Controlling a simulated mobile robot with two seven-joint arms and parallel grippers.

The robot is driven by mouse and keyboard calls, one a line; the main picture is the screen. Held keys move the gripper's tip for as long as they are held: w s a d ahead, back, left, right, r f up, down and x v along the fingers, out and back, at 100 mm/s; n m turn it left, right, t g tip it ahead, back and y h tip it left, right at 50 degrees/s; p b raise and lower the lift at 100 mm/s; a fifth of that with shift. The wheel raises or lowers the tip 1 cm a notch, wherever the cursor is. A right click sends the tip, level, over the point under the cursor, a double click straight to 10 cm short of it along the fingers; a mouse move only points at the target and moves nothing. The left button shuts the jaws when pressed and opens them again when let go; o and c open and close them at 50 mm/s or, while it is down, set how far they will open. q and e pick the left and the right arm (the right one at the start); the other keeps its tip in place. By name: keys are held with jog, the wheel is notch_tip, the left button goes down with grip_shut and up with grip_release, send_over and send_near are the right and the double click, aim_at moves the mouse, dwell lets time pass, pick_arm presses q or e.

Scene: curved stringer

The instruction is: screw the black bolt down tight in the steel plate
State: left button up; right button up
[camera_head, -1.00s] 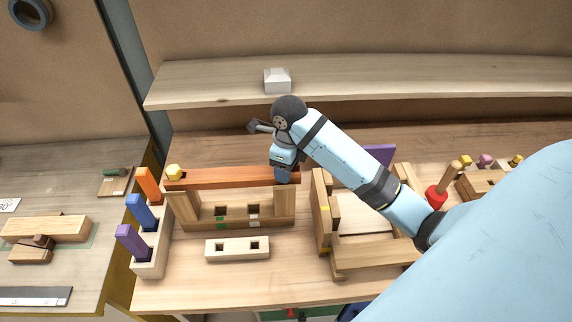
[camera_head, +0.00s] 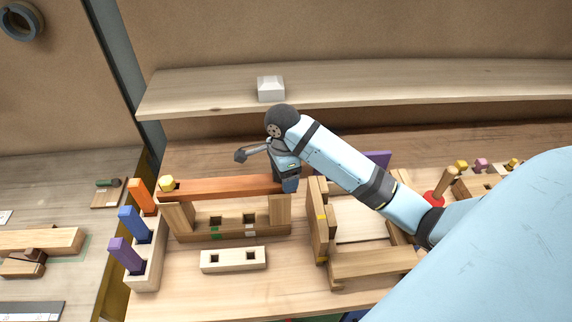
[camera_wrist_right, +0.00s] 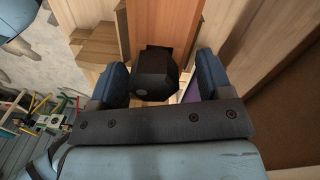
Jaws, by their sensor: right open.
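A black bolt (camera_wrist_right: 155,74) with a faceted head shows in the right wrist view. It stands at the end of a reddish-brown bar (camera_wrist_right: 160,22). The bar also shows in the head view (camera_head: 225,187), lying across wooden uprights, with no plate that looks like steel seen there. My right gripper (camera_wrist_right: 158,78) is open, its two blue fingers on either side of the bolt head, with a gap visible at each side. In the head view, my right gripper (camera_head: 289,180) is at the bar's right end and hides the bolt. My left gripper is not in view.
A yellow bolt (camera_head: 167,184) stands at the bar's left end. A holder with purple, blue and orange blocks (camera_head: 146,262) is at the left. A wooden frame (camera_head: 372,264) stands right of the bar. A white box (camera_head: 270,88) sits on the shelf behind.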

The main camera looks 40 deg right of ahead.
jog(key=n, duration=0.1)
jog(key=r+n, duration=0.1)
jog(key=shift+w+d+n, duration=0.1)
jog(key=shift+w+n, duration=0.05)
jog(key=shift+n, duration=0.15)
jog(key=shift+d+n, duration=0.15)
jog(key=shift+n, duration=0.15)
jog(key=shift+r, duration=0.1)
jog(key=c, duration=0.9)
jog(key=shift+w, duration=0.1)
jog(key=shift+c, duration=0.2)
jog(key=shift+f, duration=0.2)
